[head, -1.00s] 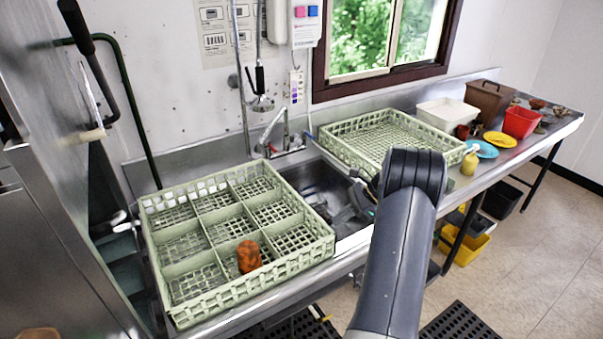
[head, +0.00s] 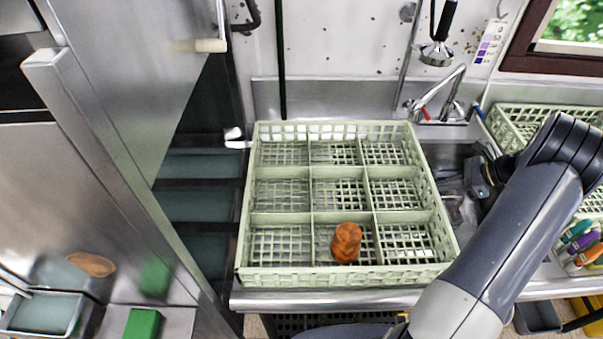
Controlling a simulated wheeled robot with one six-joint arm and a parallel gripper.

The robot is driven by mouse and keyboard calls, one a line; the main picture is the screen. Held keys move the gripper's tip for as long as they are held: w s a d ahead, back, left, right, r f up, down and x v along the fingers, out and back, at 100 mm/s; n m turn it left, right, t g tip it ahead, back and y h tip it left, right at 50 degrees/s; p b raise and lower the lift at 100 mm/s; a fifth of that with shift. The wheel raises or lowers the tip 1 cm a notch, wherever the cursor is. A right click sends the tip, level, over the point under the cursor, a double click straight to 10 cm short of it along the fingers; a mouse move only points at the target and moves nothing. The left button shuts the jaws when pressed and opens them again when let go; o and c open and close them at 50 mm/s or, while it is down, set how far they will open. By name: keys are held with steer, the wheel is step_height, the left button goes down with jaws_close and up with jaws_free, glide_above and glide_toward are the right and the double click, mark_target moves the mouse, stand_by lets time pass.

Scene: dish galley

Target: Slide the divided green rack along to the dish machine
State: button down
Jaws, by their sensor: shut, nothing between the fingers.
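The divided green rack (head: 340,277) sits on the steel counter in the middle of the head view, level and split into several square compartments. An orange-brown cup (head: 346,242) stands in its front middle compartment. The dish machine (head: 135,110) is the steel body at the left, with a dark opening beside the rack's left side. My gripper (head: 457,197) is to the right of the rack, over the sink, shut and empty. Its fingertips are small and dark here, and I cannot tell whether they touch the rack's right wall.
A second, undivided green rack (head: 507,125) stands right of the sink. A faucet (head: 440,95) and a hanging spray head (head: 437,52) are behind. Colored-handled items (head: 582,245) lie at the right. A green block (head: 143,323) is at lower left.

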steer(key=shift+a+f, duration=0.25)
steer(key=shift+a, duration=0.3)
steer(key=shift+a+f, duration=0.2)
steer(key=shift+a, duration=0.3)
steer(key=a+b, duration=0.4)
steer(key=a, duration=3.9)
steer(key=shift+s+a, duration=0.1)
steer(key=shift+a, duration=0.1)
steer(key=a, duration=1)
steer(key=a+p, duration=0.3)
steer(key=a, duration=0.6)
steer(key=d+r+p, duration=0.2)
steer(key=d+r, duration=0.5)
steer(key=d, duration=0.6)
